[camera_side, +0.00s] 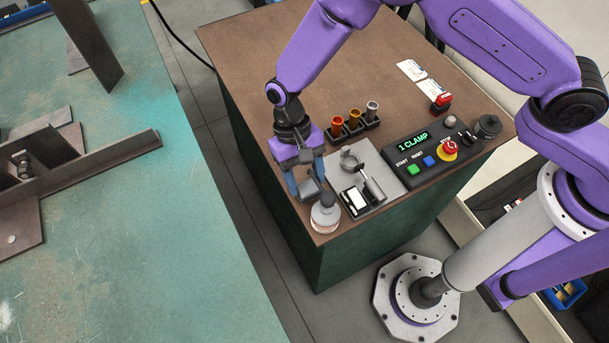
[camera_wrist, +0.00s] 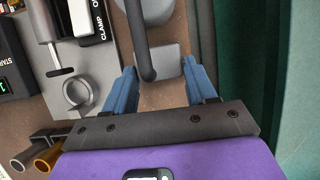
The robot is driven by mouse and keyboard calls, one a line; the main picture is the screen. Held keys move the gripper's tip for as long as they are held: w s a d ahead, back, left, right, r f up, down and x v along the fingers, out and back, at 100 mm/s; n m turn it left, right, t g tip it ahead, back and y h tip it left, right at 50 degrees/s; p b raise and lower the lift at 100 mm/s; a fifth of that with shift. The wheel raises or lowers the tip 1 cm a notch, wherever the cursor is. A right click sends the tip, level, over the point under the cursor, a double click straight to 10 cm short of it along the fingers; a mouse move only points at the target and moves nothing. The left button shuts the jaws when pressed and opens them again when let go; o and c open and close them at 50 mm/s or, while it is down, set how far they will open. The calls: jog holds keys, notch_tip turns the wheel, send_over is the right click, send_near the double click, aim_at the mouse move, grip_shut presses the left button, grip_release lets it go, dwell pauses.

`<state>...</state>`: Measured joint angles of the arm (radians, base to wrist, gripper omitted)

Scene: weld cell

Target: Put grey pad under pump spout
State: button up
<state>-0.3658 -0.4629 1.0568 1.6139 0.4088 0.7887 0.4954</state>
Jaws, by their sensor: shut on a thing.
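The grey pad (camera_wrist: 169,60) is a small grey block between the blue fingertips of my gripper (camera_wrist: 159,69) in the wrist view. My gripper (camera_side: 306,184) is shut on it, low beside the pump bottle (camera_side: 325,215) at the cabinet's front corner. In the side view the pad (camera_side: 310,188) is partly hidden by the fingers. The dark pump spout (camera_wrist: 145,45) reaches from the bottle over part of the pad in the wrist view. The height gap between spout and pad, and whether the pad touches the top, I cannot tell.
A grey plate (camera_side: 379,176) with a ring holder and a toggle clamp lies right of my gripper. A rack of coloured nozzles (camera_side: 354,128) stands behind it. A control box (camera_side: 425,165) reading 1 CLAMP sits further right. The cabinet edge is close on the left.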

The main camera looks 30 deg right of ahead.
jog(key=shift+f, duration=0.4)
jog(key=shift+f, duration=0.1)
jog(key=o, duration=1.1)
jog(key=v, duration=1.2)
